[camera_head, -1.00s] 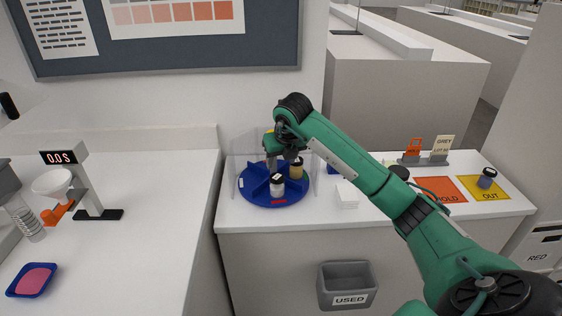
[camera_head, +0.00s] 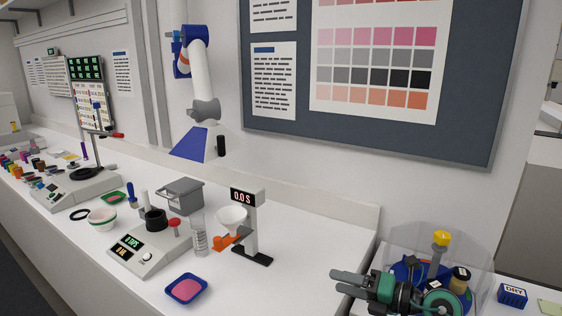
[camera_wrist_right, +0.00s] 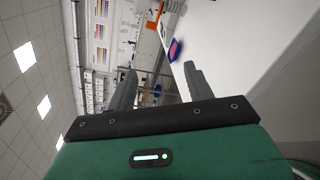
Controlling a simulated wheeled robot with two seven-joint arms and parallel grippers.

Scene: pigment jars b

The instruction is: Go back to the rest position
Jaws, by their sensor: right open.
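My right gripper (camera_head: 336,284) is at the lower right of the head view, its fingers pointing left with a gap between them. In the right wrist view my right gripper (camera_wrist_right: 158,85) is open, with nothing between its fingers. The blue round turntable (camera_head: 402,270) is behind my right gripper and partly hidden by it. A yellow-knobbed piece (camera_head: 441,239) and a dark-lidded jar (camera_head: 460,279) show there behind a clear shield. My left gripper is not in view.
A dispenser stand reading 0.0 S (camera_head: 254,225) stands left of my right gripper. A blue tray with pink content (camera_head: 187,289) is near the counter's front edge. The counter (camera_head: 290,275) is clear between stand and gripper.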

